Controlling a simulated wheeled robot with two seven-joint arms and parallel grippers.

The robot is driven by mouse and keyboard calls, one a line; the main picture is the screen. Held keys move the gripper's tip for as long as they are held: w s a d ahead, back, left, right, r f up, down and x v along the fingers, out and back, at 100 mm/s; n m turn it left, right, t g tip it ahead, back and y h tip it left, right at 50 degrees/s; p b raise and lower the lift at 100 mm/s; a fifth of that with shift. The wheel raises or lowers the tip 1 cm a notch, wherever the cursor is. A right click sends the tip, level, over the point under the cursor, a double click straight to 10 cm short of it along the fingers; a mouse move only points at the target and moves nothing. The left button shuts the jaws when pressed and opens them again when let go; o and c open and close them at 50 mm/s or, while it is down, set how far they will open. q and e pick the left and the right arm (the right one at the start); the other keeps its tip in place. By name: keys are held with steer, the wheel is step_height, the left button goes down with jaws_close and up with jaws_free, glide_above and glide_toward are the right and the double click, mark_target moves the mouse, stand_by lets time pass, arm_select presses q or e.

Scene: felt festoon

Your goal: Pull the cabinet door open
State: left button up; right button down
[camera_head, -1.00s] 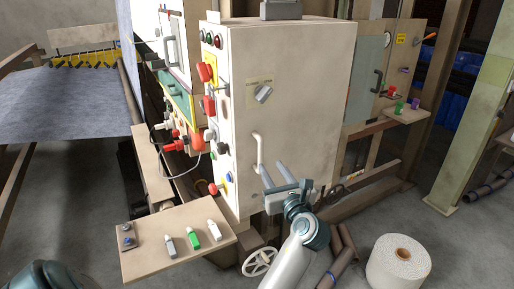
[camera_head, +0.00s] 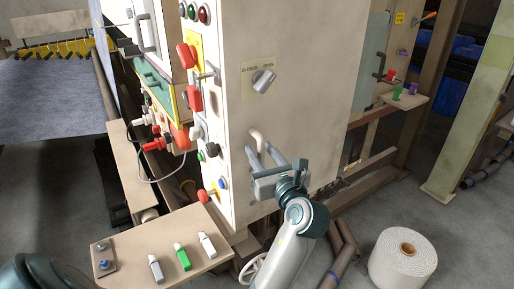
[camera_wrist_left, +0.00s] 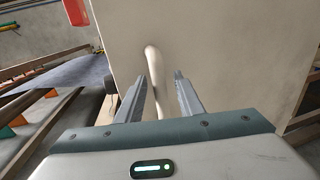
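The cabinet door (camera_head: 310,65) is the broad cream face in the head view, and it looks shut. Its pale bar handle (camera_head: 257,139) stands upright low on the door; its lower part is hidden behind my fingers. My left gripper (camera_head: 263,151) is open at the handle. In the left wrist view the handle (camera_wrist_left: 153,65) runs down between the two parted fingers (camera_wrist_left: 160,81), nearer the left one; I cannot tell whether they touch. A grey knob (camera_head: 263,80) under the CLOSED and OPEN labels tilts up to the right. My right gripper is out of view.
A shelf with several small bottles (camera_head: 212,262) juts out at the lower left. Red switches (camera_head: 194,98) line the cabinet's left side. A white roll (camera_head: 402,259) and pipes (camera_head: 338,268) lie on the floor at the right.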

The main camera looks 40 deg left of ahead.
arm_select(q)
steer(key=shift+w+a, duration=0.1)
steer(key=shift+a, duration=0.05)
steer(key=shift+r, duration=0.1)
jaws_close()
